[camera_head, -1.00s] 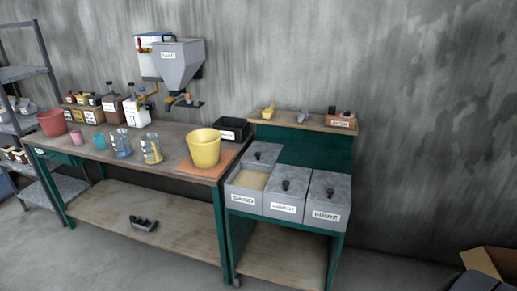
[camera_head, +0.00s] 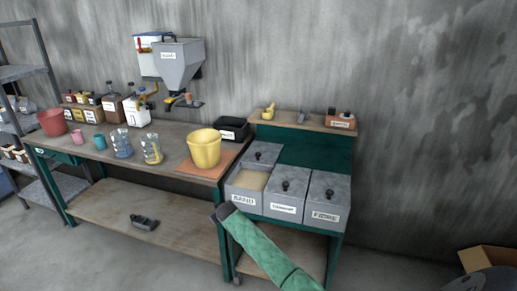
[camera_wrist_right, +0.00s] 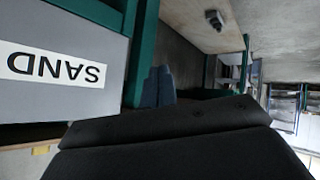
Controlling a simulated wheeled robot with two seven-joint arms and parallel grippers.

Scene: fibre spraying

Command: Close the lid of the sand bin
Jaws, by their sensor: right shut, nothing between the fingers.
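The sand bin (camera_head: 244,199) is the left grey bin on the green stand, and pale sand shows in its open top. Its grey lid (camera_head: 267,149), with a black knob, lies behind the opening. In the right wrist view the bin's front (camera_wrist_right: 70,25) shows close up with the SAND label upside down. My right gripper (camera_head: 220,212) is at the bin's lower front left, below the lid's level. It is shut and empty; its fingers show as blue-grey tips in the wrist view (camera_wrist_right: 157,86). My left gripper is not in view.
Two closed bins, the middle one (camera_head: 284,210) and the FIBRE bin (camera_head: 323,217), stand to the right. A yellow bucket (camera_head: 204,148) is on the workbench to the left. A small shelf (camera_head: 285,122) with tools is behind. Open floor lies in front.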

